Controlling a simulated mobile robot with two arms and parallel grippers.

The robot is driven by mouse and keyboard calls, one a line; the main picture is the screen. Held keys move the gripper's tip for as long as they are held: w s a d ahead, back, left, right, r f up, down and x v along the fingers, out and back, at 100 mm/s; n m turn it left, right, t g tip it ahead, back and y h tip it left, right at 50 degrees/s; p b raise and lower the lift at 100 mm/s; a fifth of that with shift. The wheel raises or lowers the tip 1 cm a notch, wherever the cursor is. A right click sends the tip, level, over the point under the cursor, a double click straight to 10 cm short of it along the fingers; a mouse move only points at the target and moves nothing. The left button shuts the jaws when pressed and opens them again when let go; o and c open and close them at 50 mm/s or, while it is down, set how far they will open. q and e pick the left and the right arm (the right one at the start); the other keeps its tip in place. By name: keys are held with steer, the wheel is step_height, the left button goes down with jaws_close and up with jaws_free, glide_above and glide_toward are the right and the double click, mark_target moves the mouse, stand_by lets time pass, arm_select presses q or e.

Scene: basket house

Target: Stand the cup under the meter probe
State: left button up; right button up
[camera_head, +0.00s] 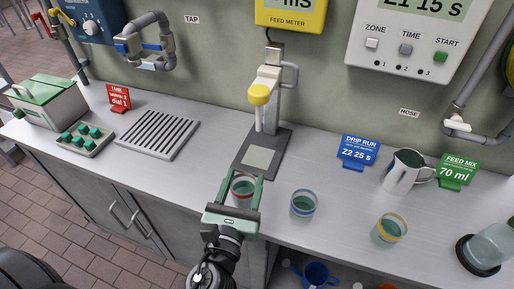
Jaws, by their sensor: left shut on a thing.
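My left gripper (243,179) has green fingers and is shut on a clear cup (243,188) with a red band. The cup is upright, at the front edge of the dark stand base. The meter probe (259,96) has a yellow cap and a thin pale tip pointing down. It hangs from a stand above a pale square pad (260,158). The held cup is in front of the pad, not under the tip. I cannot tell if it touches the counter. The yellow feed meter (290,14) is on the wall above. My right gripper is not in view.
A blue-banded cup (303,203) and a yellow-banded cup (389,229) stand to the right on the counter (330,235). A metal jug (405,170), blue sign (358,152) and green sign (457,171) are farther right. A drain grate (158,134) lies left of the stand.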

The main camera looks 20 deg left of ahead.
arm_select(q)
steer(key=w, duration=0.4)
steer(key=w+p, duration=0.1)
steer(key=w, duration=0.3)
steer(key=w+a+p, duration=0.1)
steer(key=w, duration=0.3)
steer(key=shift+r, duration=0.15)
steer(key=shift+w+a+p, duration=0.1)
steer(key=shift+w+p, duration=0.2)
steer(key=shift+w, duration=0.3)
steer(key=w, duration=0.2)
steer(key=shift+w+a+r, duration=0.1)
steer(key=shift+w, duration=0.25)
steer(key=shift+f, duration=0.85)
steer(key=shift+w+f, duration=0.1)
steer(key=shift+f, duration=0.05)
